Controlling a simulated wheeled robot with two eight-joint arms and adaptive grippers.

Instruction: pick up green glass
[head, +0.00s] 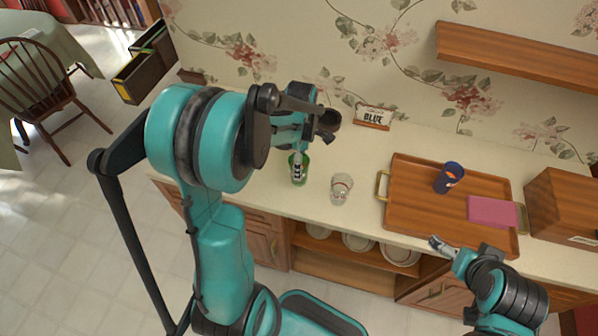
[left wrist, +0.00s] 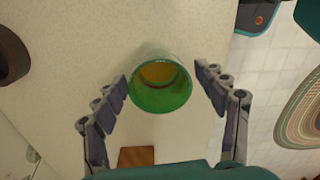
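The green glass (head: 305,172) stands on the cream counter near its front edge, partly covered by a grey finger of my left gripper (head: 298,165). In the left wrist view, the green glass (left wrist: 160,97) lies between the two spread fingers of my left gripper (left wrist: 163,88). A narrow gap shows at the right finger. The left fingertip is close to the rim, and I cannot tell whether it touches. My right gripper (head: 438,243) is low at the counter's front edge, away from the glass; its finger opening is too small to judge.
A clear glass (head: 341,189) stands just right of the green one. A sign reading BLUE (head: 373,117) stands at the wall. A wooden shelf (head: 520,57) hangs above.

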